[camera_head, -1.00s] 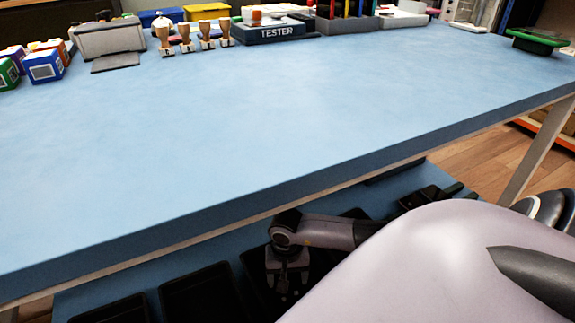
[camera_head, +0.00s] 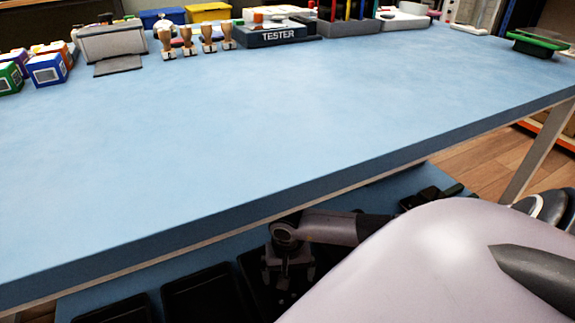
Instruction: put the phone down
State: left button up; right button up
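My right gripper (camera_head: 287,278) points down over the black trays on the lower blue shelf, below the table's front edge. Its fingers are small and dark against the trays, so I cannot tell whether they are open or shut, or whether anything is between them. I cannot make out a phone for certain in this view. A black tray (camera_head: 205,270) lies just left of the gripper, and another black tray (camera_head: 112,309) lies farther left. My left gripper is out of view.
The blue tabletop (camera_head: 270,120) is largely clear. Along its back stand coloured boxes (camera_head: 47,69), wooden-handled stamps (camera_head: 208,40), and a tester (camera_head: 278,36). A green-rimmed tray (camera_head: 538,42) is at far right. Dark items (camera_head: 432,197) lie on the shelf's right. My arm hides part of the shelf.

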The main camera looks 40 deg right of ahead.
pick_arm(q)
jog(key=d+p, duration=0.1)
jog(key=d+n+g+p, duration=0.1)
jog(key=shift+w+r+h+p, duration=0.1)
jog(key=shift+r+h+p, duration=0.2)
jog(key=shift+p, duration=0.05)
pick_arm(e)
notch_tip(320, 180, up, 10)
